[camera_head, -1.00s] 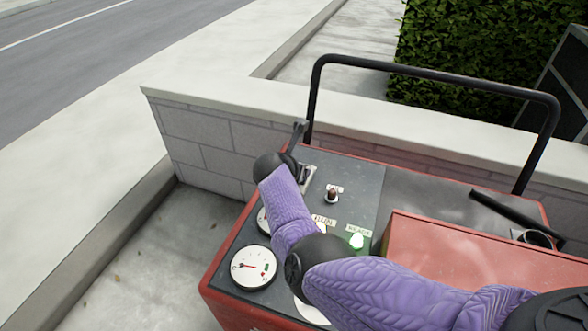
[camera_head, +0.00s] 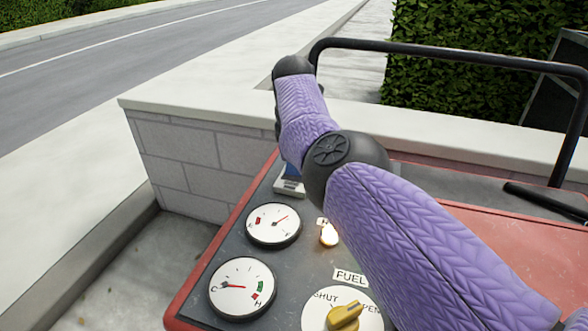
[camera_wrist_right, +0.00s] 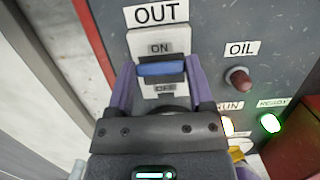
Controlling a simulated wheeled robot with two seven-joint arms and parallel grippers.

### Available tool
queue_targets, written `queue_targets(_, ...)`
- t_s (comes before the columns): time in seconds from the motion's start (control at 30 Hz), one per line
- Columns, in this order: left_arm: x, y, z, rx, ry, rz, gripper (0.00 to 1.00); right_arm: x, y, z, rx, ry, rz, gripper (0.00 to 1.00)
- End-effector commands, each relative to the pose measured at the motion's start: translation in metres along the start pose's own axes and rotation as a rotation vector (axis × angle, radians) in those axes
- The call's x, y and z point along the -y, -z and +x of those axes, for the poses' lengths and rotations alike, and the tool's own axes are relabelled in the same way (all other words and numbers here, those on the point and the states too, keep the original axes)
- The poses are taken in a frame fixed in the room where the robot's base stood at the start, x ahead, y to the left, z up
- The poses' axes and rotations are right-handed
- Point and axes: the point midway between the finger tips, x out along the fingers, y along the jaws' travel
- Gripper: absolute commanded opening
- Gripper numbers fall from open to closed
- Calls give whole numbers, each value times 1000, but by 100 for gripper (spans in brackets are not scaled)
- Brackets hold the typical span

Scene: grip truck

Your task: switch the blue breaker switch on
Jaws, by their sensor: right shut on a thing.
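The blue breaker switch (camera_wrist_right: 160,69) is a wide blue handle on a pale plate under an "OUT" label. In the right wrist view it shows between the "ON" and "OFF" marks. My right gripper (camera_wrist_right: 160,78) has its two purple fingers on either side of the handle and is shut on it. In the head view a bit of blue on the switch plate (camera_head: 289,186) shows beside my right arm, which hides most of it and the gripper. My left gripper is in neither view.
The grey panel has two round gauges (camera_head: 242,287), a yellow fuel knob (camera_head: 345,316), a glowing run lamp (camera_wrist_right: 228,124), a green ready lamp (camera_wrist_right: 270,123) and a brown oil lamp (camera_wrist_right: 238,79). A black rail (camera_head: 450,62) and low block wall (camera_head: 180,148) stand behind.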

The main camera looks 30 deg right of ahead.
Motion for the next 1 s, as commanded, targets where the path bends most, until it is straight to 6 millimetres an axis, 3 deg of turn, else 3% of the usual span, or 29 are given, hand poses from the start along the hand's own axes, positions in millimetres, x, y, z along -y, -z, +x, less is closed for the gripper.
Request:
queue_targets(0.1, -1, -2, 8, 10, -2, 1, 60, 0, 1, 4, -17, 2, -2, 8)
queue_targets(0.53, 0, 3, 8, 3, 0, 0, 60, 0, 0, 1, -20, 1, 1, 8)
queue_targets(0.57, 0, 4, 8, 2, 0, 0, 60, 0, 0, 1, -20, 1, 1, 71)
queue_targets(0.7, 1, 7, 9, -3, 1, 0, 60, 0, -1, 1, -19, 1, 1, 100)
queue_targets(0.9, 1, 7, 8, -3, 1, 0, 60, 0, -1, 0, -18, 1, 1, 100)
queue_targets(1.0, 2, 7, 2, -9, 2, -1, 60, 0, -2, -13, -16, -2, 1, 100)
